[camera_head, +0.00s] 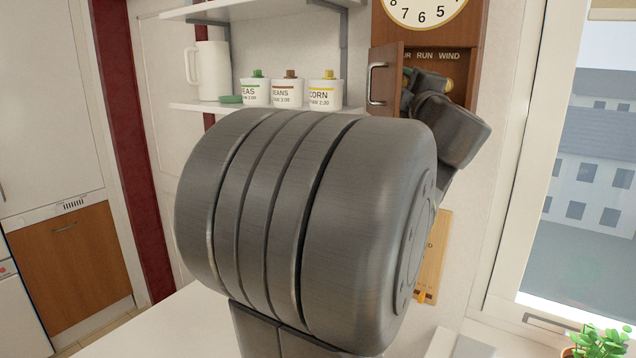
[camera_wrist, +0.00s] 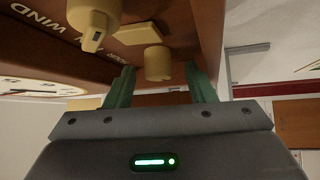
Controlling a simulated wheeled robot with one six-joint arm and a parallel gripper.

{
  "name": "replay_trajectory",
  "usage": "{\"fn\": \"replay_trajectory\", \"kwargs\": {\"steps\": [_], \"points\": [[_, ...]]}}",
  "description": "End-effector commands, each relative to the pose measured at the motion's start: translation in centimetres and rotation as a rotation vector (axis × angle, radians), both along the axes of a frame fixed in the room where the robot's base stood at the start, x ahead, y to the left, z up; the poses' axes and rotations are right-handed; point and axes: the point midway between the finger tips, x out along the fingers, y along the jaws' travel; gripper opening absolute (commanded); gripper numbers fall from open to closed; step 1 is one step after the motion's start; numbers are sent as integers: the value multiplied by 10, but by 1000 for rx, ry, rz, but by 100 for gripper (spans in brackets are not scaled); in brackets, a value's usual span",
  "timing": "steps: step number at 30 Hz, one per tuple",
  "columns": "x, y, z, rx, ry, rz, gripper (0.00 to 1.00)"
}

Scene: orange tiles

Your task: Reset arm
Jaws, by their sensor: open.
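My arm reaches up to a wooden clock cabinet (camera_head: 384,28) on the wall, and its large grey joint fills the middle of the head view. My gripper (camera_wrist: 160,70) is open, with two green fingers apart, in the wrist view. A tan round knob (camera_wrist: 157,62) shows between the fingertips; I cannot tell whether they touch it. Another tan knob (camera_wrist: 94,16) and a tan block (camera_wrist: 138,34) are on the cabinet face beside it. In the head view, the gripper is mostly hidden behind my wrist, close to the cabinet's "RUN WIND" panel.
The cabinet's small door (camera_head: 384,82) with a metal handle stands open left of my wrist. Shelves hold a white jug (camera_head: 208,70) and labelled tubs (camera_head: 287,93). A window (camera_head: 590,180) is at right, a potted plant (camera_head: 597,343) below it. A white counter (camera_head: 165,328) lies below.

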Motion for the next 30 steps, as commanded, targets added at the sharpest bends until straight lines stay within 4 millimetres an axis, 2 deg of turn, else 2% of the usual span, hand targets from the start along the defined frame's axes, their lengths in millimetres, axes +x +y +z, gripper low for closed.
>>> {"fn": "replay_trajectory", "kwargs": {"steps": [1,6,12,18,30], "points": [[-12,-3,-5,-4,-2,-5,50],[-42,-8,-12,-3,0,-5,50],[-64,-11,-16,-4,1,-3,50],[-72,-12,-17,-2,1,0,50],[-73,-12,-18,3,3,-2,50]]}}
